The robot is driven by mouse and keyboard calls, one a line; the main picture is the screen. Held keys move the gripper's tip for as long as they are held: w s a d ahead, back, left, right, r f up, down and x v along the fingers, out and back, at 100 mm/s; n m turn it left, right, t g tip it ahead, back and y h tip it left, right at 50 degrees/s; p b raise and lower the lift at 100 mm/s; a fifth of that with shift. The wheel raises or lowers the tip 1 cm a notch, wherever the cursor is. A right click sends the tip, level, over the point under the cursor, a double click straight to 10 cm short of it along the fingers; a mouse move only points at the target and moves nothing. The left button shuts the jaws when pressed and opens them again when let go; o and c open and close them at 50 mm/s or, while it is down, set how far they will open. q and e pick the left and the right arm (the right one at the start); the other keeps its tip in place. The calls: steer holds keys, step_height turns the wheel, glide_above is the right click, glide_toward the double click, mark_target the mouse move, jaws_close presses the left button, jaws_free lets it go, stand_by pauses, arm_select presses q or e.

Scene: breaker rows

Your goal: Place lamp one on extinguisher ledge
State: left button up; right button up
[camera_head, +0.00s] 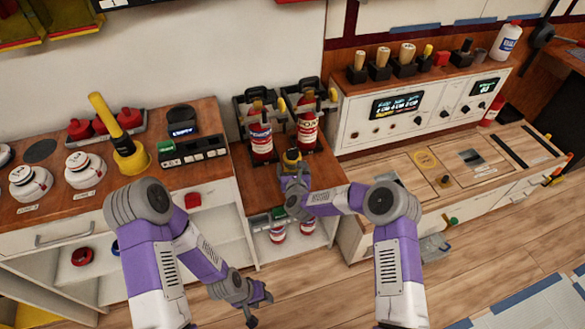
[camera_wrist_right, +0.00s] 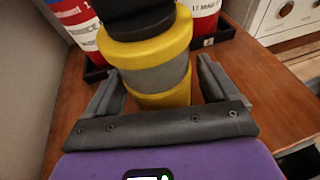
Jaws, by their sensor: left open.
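A yellow, grey and black lamp (camera_head: 291,158) stands upright at the front of the wooden extinguisher ledge (camera_head: 247,190), before two red extinguishers. In the right wrist view, the lamp (camera_wrist_right: 158,70) is between the fingers of my right gripper (camera_wrist_right: 160,90), black part uppermost. A narrow gap shows at its right side; the gripper looks open around it. The lamp's underside is hidden. My right gripper (camera_head: 292,175) is in front of the lamp in the head view. My left gripper (camera_head: 258,300) is open and empty, low over the floor.
Two extinguishers (camera_head: 260,135) (camera_head: 308,122) stand in black holders behind the lamp. The left counter holds a yellow torch-like item (camera_head: 125,145), white domed units (camera_head: 85,170) and a black device (camera_head: 182,122). A white control panel (camera_head: 415,105) stands at right.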

steer(key=shift+o, duration=0.3)
steer(key=shift+r, duration=0.25)
steer(key=p+v, duration=0.3)
steer(key=v, duration=0.9)
steer(key=shift+f, duration=0.1)
steer(key=s+d+f+n+g+y, duration=0.25)
steer(key=s+f+n+g, duration=0.35)
steer(key=s+f+n, duration=0.75)
steer(key=s+d+n+g, duration=0.3)
steer(key=s+n+g, duration=0.1)
steer(key=s+n, duration=0.3)
steer(key=s+d+n+g, duration=0.3)
steer(key=s+n, duration=0.5)
steer(key=n, duration=0.3)
steer(key=shift+s+f+g, duration=0.3)
steer(key=shift+f+g, duration=0.05)
steer(key=shift+g, duration=0.25)
steer(key=shift+n, duration=0.25)
